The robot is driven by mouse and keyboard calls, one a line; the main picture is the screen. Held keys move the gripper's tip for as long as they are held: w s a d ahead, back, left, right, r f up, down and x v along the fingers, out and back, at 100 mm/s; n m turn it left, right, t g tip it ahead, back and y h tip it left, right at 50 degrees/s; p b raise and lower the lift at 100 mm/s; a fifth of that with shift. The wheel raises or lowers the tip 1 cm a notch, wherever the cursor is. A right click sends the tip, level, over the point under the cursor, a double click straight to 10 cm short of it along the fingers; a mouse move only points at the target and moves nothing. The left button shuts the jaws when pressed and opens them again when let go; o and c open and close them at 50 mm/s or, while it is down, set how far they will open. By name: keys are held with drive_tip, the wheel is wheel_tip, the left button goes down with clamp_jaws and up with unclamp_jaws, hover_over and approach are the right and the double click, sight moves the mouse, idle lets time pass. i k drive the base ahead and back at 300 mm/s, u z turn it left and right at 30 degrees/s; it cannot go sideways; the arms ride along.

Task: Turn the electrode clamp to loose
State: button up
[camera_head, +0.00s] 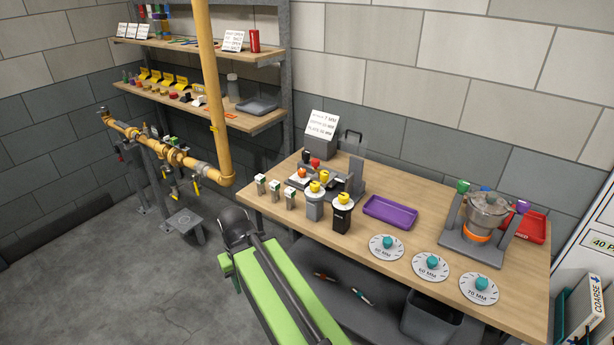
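The burner assembly (487,214) stands in a grey frame at the right of the workbench, with an orange ring beneath it. Green (463,186), blue and purple (523,207) knobs show around its top. A second grey fixture (338,182) at the back left of the bench carries red (315,163), orange (302,173) and yellow knobs. I cannot tell which of these parts is the electrode clamp, or its setting. My green arm reaches up from the bottom and ends in a dark joint left of the bench's front edge. My gripper's fingers do not show.
A purple tray (390,212), a red tray (537,227), dials with teal knobs (430,264) and yellow-topped posts (342,212) occupy the bench. Yellow pipework (210,100) and shelves (200,110) stand at left. A dark bin (430,318) is below the bench. The left floor is mostly clear.

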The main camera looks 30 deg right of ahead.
sight(324, 175)
drive_tip(key=u, duration=0.2)
drive_tip(key=k, duration=0.85)
drive_tip(key=z, duration=0.9)
drive_tip(key=i, duration=0.75)
